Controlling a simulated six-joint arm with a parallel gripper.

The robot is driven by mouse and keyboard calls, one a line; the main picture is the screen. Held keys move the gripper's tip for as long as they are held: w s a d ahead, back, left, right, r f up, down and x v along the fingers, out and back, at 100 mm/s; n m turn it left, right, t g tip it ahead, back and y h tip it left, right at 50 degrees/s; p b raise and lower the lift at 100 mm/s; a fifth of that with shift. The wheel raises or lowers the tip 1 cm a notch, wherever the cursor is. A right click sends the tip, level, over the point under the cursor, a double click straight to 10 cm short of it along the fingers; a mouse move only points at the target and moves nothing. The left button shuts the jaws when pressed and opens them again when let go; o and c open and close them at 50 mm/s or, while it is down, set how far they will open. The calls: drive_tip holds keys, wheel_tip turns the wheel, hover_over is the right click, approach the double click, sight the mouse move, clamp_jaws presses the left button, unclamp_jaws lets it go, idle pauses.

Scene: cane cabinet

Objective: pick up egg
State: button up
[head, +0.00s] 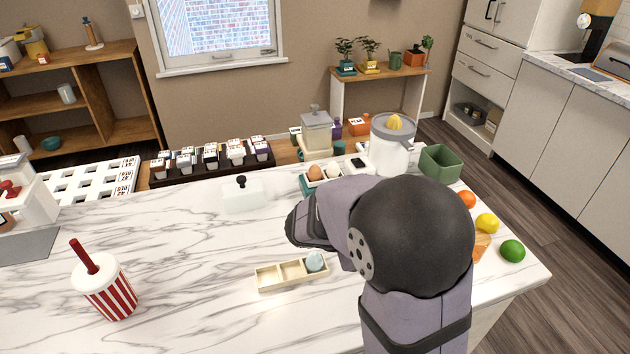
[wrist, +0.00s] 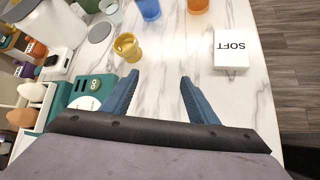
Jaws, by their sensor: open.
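A brown egg (head: 315,173) and a white egg (head: 333,171) sit side by side at the back of the counter, by a teal holder (head: 306,186). A pale blue egg (head: 315,262) sits in the right compartment of a cream tray (head: 265,280). In the wrist view, a brown egg (wrist: 22,118) and a paler egg (wrist: 32,92) show at the left edge, outside the jaws. My gripper (wrist: 159,78) is open, with only marble visible between its blue fingers. In the head view its fingertips are hidden by my arm.
A yellow cup (wrist: 127,47) and a white box marked SOFT (wrist: 231,50) lie beyond the fingers. A white juicer (head: 391,150) and green bin (head: 440,165) stand at the back right. A striped cup (head: 108,293) stands front left; the marble between is clear.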

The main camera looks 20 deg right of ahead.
sight(313, 174)
drive_tip(key=w+a+n+t, duration=0.1)
drive_tip(key=w+n+t, duration=0.1)
drive_tip(key=w, duration=0.2)
drive_tip(key=w+a+n+t+b, duration=0.1)
drive_tip(key=w+a+n, duration=0.1)
drive_tip(key=w+n, duration=0.1)
drive_tip(key=w+a+r+n+t+h+b, duration=0.1)
drive_tip(key=w+n+t, duration=0.1)
drive_tip(key=w, duration=0.3)
drive_tip(key=shift+w+a+n+t, duration=0.15)
drive_tip(key=shift+n+t, duration=0.15)
drive_tip(key=w+a+n+t, duration=0.1)
drive_tip(key=w+a+n, duration=0.1)
drive_tip(key=w+a+r+n+t+y+b, duration=0.1)
drive_tip(key=w+a+n+t, duration=0.1)
drive_tip(key=w, duration=0.1)
drive_tip(key=w+a+n+t, duration=0.1)
drive_tip(key=w+a, duration=0.1)
drive_tip(key=a, duration=0.1)
drive_tip(key=shift+w+r+n+b, duration=0.15)
drive_tip(key=shift+r+n+b, duration=0.15)
drive_tip(key=shift+n, duration=0.1)
drive_tip(key=shift+p+x, duration=0.3)
drive_tip(key=shift+x, duration=0.75)
drive_tip(key=shift+w+d, duration=0.15)
drive_tip(key=shift+w, duration=0.15)
drive_tip(key=shift+a+p+x, duration=0.2)
drive_tip(key=shift+p+x, duration=0.8)
drive_tip(key=shift+x, duration=1.25)
drive_tip(key=shift+w, duration=0.15)
